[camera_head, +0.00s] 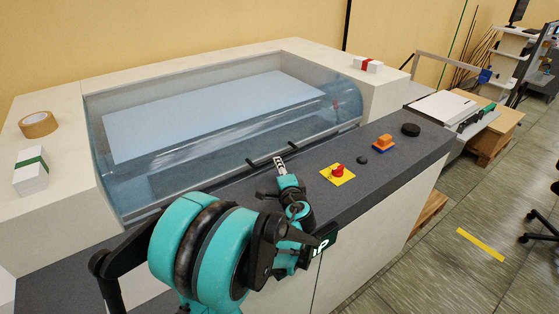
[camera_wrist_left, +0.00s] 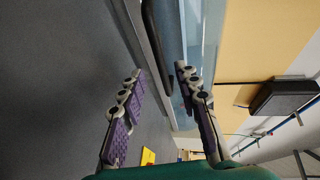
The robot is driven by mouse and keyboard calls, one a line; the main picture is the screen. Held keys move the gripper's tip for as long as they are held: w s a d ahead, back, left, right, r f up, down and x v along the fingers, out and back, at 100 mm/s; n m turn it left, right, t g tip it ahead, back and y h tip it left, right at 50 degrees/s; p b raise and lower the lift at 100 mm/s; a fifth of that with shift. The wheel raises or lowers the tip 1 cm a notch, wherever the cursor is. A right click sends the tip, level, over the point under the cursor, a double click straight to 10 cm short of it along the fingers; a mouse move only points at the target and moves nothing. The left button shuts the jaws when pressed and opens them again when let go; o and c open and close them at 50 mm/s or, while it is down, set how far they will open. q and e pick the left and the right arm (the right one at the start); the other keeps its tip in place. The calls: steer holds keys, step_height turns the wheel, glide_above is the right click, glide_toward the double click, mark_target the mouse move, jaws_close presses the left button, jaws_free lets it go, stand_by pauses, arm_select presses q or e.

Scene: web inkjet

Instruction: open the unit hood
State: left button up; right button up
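The unit hood (camera_head: 225,145) is a clear bluish curved cover over the white machine, and it is down. Its front edge carries a handle with dark mounts (camera_head: 252,167); part of the handle is hidden behind my gripper. In the left wrist view the handle is a black bar (camera_wrist_left: 157,45). My left gripper (camera_head: 280,163) is at the hood's front edge, by the handle. In the wrist view its fingers (camera_wrist_left: 158,72) are spread apart, with the bar's end between the tips. I cannot tell whether they touch it. My right gripper is not in view.
The dark front ledge (camera_head: 400,155) holds a red knob on a yellow plate (camera_head: 338,173), an orange switch (camera_head: 383,143) and a black knob (camera_head: 410,130). A tape roll (camera_head: 38,124) and a white box with a green band (camera_head: 30,174) lie on the left side.

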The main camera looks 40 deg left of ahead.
arm_select(q)
steer(key=b+x, duration=0.1)
steer(key=x, duration=0.6)
steer(key=shift+a+b, duration=0.1)
steer(key=shift+b, duration=0.2)
jaws_close()
